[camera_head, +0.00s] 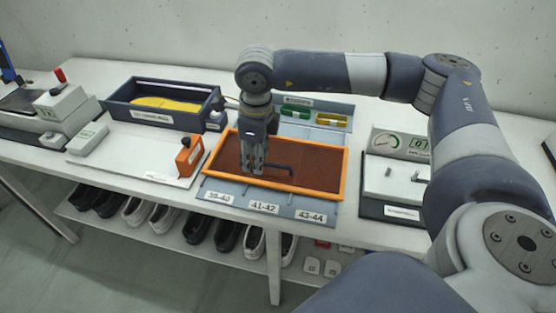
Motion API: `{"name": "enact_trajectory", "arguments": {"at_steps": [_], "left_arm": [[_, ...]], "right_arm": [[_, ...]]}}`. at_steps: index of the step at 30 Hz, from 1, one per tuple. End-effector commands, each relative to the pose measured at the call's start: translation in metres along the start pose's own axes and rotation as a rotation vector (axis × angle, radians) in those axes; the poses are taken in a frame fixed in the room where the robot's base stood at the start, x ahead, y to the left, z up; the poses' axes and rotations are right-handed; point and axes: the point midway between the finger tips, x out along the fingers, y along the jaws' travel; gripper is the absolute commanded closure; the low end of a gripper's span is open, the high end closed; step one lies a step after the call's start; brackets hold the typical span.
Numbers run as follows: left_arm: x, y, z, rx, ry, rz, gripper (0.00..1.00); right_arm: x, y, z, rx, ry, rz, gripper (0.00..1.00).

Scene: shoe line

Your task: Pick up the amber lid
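The amber lid (318,172) has an orange rim and a dark brown see-through panel. It lies over a blue-grey tray (225,192) with size labels along its front edge. A dark bar handle (280,166) stands on the panel. My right gripper (255,170) points straight down over the lid's middle, with its fingertips at the handle's left end. The view does not show whether the fingers are closed on the handle. My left gripper is not in view.
Yellow and green pieces sit behind the lid. A dark box (118,113) with yellow contents is at back left. An orange device (184,155) stands on a white board to the left. A gauge unit (402,145) is at right. Shoes line the shelf below.

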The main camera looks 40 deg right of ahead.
Motion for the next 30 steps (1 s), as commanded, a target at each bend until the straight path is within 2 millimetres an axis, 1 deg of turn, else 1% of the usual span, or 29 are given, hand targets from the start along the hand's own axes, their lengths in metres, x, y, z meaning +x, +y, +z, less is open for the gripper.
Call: {"name": "enact_trajectory", "arguments": {"at_steps": [1,3,6,8,12,15,19,22,26,27,30], "left_arm": [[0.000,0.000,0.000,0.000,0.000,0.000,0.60],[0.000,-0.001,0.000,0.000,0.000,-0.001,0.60],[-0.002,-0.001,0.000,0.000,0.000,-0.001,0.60],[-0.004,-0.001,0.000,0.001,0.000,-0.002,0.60],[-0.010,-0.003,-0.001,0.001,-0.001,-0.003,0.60],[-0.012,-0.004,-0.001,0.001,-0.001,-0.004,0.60],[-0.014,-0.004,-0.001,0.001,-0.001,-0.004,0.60],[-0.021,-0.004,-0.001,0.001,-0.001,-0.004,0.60],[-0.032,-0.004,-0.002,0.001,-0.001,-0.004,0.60],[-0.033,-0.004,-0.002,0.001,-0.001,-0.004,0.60],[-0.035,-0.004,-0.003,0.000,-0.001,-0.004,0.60]], "right_arm": [[-0.007,-0.018,-0.012,0.019,0.036,-0.048,0.67],[-0.012,-0.032,-0.023,0.036,0.075,-0.089,0.67],[-0.011,-0.041,-0.031,0.048,0.101,-0.113,0.67],[-0.004,-0.043,-0.034,0.050,0.107,-0.115,0.67],[0.019,-0.045,-0.035,0.048,0.106,-0.113,0.67],[0.032,-0.046,-0.036,0.048,0.103,-0.113,0.67],[0.041,-0.047,-0.037,0.047,0.102,-0.113,0.67],[0.048,-0.050,-0.037,0.048,0.103,-0.111,0.67],[0.065,-0.056,-0.039,0.046,0.103,-0.112,0.67],[0.073,-0.057,-0.040,0.046,0.104,-0.111,0.67],[0.085,-0.058,-0.041,0.047,0.102,-0.112,0.67]]}}
